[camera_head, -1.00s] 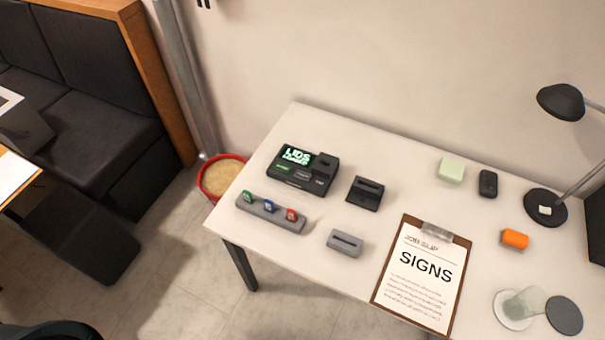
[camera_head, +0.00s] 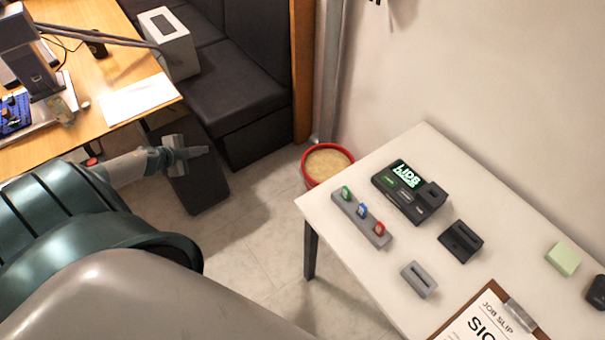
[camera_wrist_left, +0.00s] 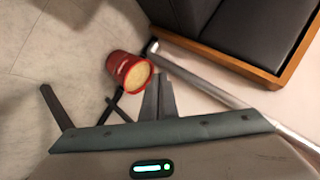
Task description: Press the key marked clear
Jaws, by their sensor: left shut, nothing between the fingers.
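The dark marking machine (camera_head: 388,194) stands on the white table, with a lit screen (camera_head: 407,172) showing green letters that begin "LIDS". Several small keys lie below the screen, one with green lettering (camera_head: 389,181) and others grey (camera_head: 407,196); their labels are too small to read, so I cannot tell which is marked clear. My left gripper (camera_head: 204,150) is shut and empty, left of the white table and well apart from the machine, above the floor and dark bench. Its closed fingers also show in the left wrist view (camera_wrist_left: 158,100). My right gripper is out of view.
On the white table (camera_head: 440,160) are a grey rack (camera_head: 350,214) with green, blue and red pieces, a black slotted block (camera_head: 460,241), a grey slotted block (camera_head: 419,279) and a clipboard (camera_head: 490,318). A red bin (camera_head: 313,180) stands beyond the table's left corner.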

